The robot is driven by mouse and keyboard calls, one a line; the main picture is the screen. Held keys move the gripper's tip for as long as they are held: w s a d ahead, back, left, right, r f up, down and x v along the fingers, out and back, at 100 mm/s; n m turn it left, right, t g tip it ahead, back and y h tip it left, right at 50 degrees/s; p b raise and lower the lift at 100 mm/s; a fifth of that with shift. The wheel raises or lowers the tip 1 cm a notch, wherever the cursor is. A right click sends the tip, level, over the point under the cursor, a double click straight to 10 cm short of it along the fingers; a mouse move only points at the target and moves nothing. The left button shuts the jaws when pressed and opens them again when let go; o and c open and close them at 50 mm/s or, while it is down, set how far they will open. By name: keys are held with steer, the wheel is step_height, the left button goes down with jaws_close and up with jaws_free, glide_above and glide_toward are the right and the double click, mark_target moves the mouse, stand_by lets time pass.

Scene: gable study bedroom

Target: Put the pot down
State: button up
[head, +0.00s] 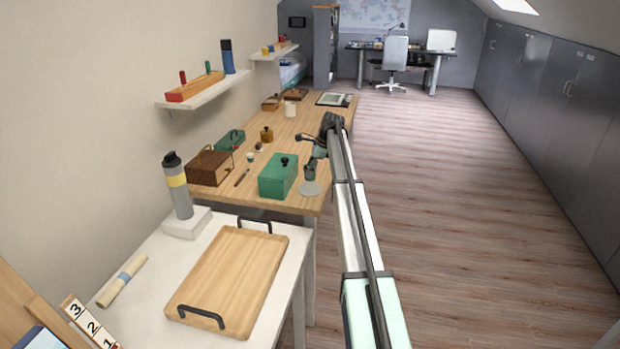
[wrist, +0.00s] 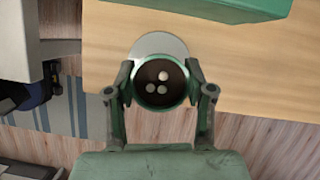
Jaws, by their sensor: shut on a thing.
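The pot (wrist: 139,97) is a small round green-grey vessel with a dark inside, holding three small pale round pieces. My gripper (wrist: 160,90) is shut on it, one finger on each side. In the head view the pot (head: 310,173) is upright at the near right corner of the wooden table, below my gripper (head: 314,160). A pale grey disc (head: 310,189) lies on the tabletop under or just in front of the pot; it also shows in the wrist view (wrist: 158,42), partly covered. I cannot tell whether the pot touches the disc.
A green box (head: 275,178) with a dark knob stands just left of the pot. The wooden table (head: 318,118) also holds a brown box (head: 209,168) and small jars. A white table with a wooden tray (head: 230,272) is nearer. Open floor lies to the right.

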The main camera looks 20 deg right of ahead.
steer(key=shift+f+p, duration=0.45)
steer(key=shift+f, duration=1.95)
steer(key=o, duration=1.3)
steer(key=shift+f, duration=0.15)
steer(key=b+v, duration=0.2)
steer(key=v, duration=1)
